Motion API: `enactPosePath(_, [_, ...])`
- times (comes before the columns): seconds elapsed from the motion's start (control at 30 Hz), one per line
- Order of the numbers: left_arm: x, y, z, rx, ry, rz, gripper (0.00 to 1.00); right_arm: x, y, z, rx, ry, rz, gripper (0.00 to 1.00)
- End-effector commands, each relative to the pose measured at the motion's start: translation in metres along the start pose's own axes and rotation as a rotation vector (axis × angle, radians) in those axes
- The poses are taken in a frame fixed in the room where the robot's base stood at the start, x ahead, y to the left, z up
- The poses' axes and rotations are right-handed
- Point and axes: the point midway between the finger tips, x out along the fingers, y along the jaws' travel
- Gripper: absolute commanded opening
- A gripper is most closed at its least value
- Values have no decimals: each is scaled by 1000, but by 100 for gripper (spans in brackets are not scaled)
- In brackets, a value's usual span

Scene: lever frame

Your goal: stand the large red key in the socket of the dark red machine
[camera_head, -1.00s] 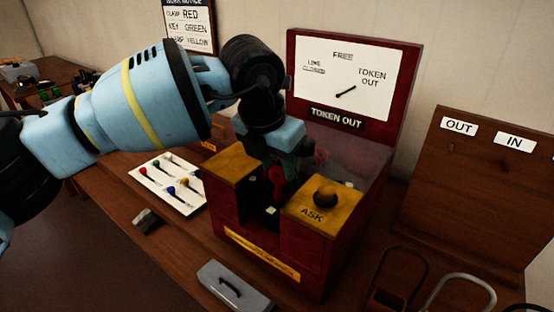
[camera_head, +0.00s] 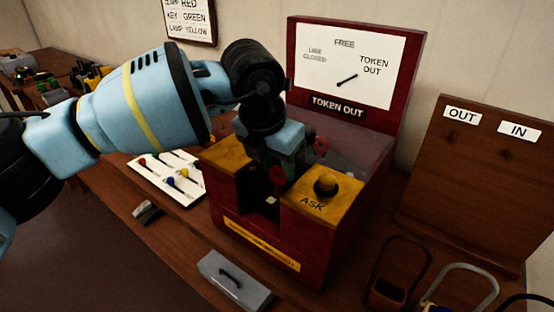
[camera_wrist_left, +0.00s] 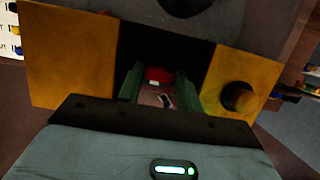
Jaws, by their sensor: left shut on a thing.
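The dark red machine (camera_head: 335,235) stands on the bench, with a dark recess between its two yellow-topped blocks. My left gripper (camera_head: 285,172) points down into this recess. It is shut on the large red key (camera_head: 277,174), whose red part shows beside the fingers. In the left wrist view the key's red top (camera_wrist_left: 158,76) shows between the green fingers of the gripper (camera_wrist_left: 158,92). The socket is hidden by the gripper and shadow, so I cannot tell whether the key's lower end is in it. My right gripper is not in view.
The ASK button (camera_head: 326,186) stands on the right yellow block. The white dial panel (camera_head: 350,65) rises behind. A white board with coloured pegs (camera_head: 160,180) lies left, a grey box (camera_head: 235,280) in front, and the OUT/IN board (camera_head: 470,185) stands right.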

Motion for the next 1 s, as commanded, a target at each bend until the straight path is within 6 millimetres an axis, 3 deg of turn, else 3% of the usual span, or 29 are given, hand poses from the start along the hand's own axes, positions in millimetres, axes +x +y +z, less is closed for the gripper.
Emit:
enactPosePath(0.93, [17,0,-5,0,-1,-1,11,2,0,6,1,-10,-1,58])
enactPosePath(0.97, [17,0,-5,0,-1,-1,38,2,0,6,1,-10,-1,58])
enactPosePath(1.0, [17,0,-5,0,-1,-1,44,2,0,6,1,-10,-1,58])
